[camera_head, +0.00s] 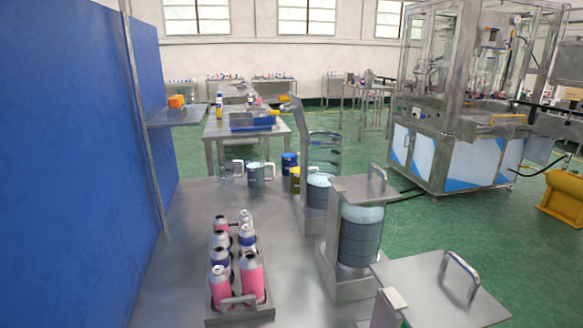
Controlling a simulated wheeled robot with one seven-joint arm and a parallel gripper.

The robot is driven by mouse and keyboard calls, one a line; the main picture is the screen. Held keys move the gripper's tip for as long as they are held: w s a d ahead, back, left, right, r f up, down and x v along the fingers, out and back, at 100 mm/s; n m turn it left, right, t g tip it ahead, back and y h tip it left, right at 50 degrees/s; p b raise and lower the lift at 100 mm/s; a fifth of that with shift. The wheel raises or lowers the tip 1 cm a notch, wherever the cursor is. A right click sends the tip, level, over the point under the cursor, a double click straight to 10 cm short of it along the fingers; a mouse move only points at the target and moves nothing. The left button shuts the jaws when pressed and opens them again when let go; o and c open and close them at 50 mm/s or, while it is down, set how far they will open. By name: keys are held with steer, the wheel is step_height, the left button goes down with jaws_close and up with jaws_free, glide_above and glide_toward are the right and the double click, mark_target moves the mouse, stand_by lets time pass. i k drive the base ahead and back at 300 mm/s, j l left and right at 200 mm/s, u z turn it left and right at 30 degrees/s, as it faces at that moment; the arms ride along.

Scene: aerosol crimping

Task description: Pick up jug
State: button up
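A grey-blue jug (256,175) stands upright at the far end of the steel table, with a pale handle on its right side. A clear vessel (225,174) stands just left of it, with a pale handle between the two; its outline is faint. Nothing holds the jug. My gripper is not in view.
A tray (240,315) of pink and blue cans is on the near table (180,262). A blue can (289,163) and a yellow container (295,181) stand right of the jug. Metal-framed cylinders (360,240) line the right side. A blue wall (70,160) borders the left.

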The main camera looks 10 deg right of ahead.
mark_target(288, 155)
steer(key=i+l+z, duration=0.15)
steer(key=l+z, duration=0.25)
steer(key=i+l+z, duration=0.2)
steer(key=l+z, duration=0.25)
steer(key=l, duration=0.15)
steer(key=i+l+z, duration=0.25)
steer(key=l+z, duration=0.15)
steer(key=i+l+z, duration=0.6)
steer(key=z, duration=0.2)
steer(key=i+l+u, duration=0.2)
steer(key=i, duration=0.15)
steer(key=i+u, duration=0.25)
steer(key=i+j+u, duration=0.15)
steer(key=i+u, duration=0.9)
steer(key=u, duration=0.15)
steer(key=i+u, duration=0.2)
steer(key=i, duration=0.65)
steer(key=i+l+u, duration=0.2)
steer(key=i, duration=0.7)
steer(key=i+u, duration=0.45)
steer(key=i+l+u, duration=0.2)
steer(key=i+u, duration=0.25)
steer(key=i+l+u, duration=0.25)
steer(key=u, duration=0.15)
steer(key=i+l+u, duration=0.3)
steer(key=l+u, duration=0.15)
